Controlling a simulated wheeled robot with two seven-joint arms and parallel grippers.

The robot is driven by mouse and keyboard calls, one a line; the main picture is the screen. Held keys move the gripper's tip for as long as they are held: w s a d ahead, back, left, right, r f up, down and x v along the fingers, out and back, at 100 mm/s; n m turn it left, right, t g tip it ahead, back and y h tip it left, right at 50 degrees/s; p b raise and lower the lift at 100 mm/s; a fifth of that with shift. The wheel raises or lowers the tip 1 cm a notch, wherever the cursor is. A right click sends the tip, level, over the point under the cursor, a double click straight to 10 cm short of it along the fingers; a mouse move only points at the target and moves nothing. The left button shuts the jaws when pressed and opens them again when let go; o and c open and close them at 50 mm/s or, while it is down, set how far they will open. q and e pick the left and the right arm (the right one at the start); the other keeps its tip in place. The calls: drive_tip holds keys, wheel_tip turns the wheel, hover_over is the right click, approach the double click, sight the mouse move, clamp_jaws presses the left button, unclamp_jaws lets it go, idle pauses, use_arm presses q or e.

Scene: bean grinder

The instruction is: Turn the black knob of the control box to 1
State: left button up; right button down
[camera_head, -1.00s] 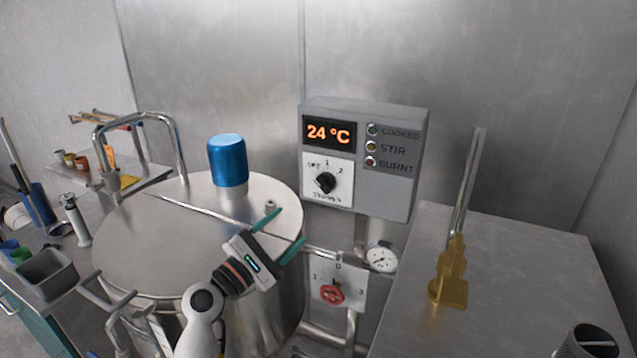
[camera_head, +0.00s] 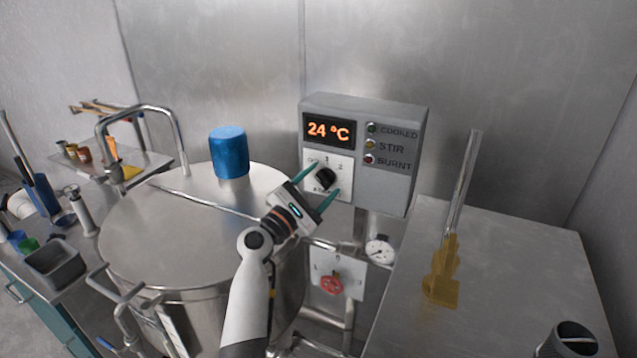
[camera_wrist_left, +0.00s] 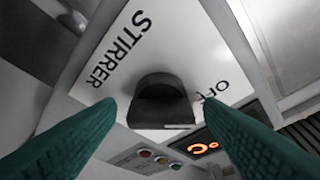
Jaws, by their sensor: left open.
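The grey control box (camera_head: 392,192) hangs on the back wall, with a display reading 24 °C. Its black knob (camera_head: 325,179) sits on a white plate (camera_head: 346,164) marked OFF, 1 and 2. In the left wrist view the knob (camera_wrist_left: 161,100) stands centred ahead, between and beyond the fingertips, with STIRRER and OFF lettering on the plate. Where the knob points is hard to read. My left gripper (camera_head: 321,186) is open, its green fingers on either side of the knob in the head view; contact does not show. My right gripper is out of view.
A large steel kettle (camera_head: 150,235) with a blue cylinder (camera_head: 228,152) on its lid stands at left.

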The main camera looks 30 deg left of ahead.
use_arm(q)
drive_tip(key=c, duration=1)
drive_tip(key=shift+m, duration=0.5)
drive_tip(key=shift+m+g+h, duration=0.4)
drive_tip(key=shift+m+g, duration=0.1)
drive_tip(key=shift+m, duration=0.3)
drive_tip(key=m+g, duration=0.1)
drive_tip(key=m, duration=0.1)
drive_tip(key=shift+a+m, duration=0.1)
drive_tip(key=shift+m, duration=0.3)
drive_tip(key=shift+r+m+g+p, duration=0.15)
drive_tip(key=shift+m+g+p, duration=0.6)
drive_tip(key=shift+m, duration=1.35)
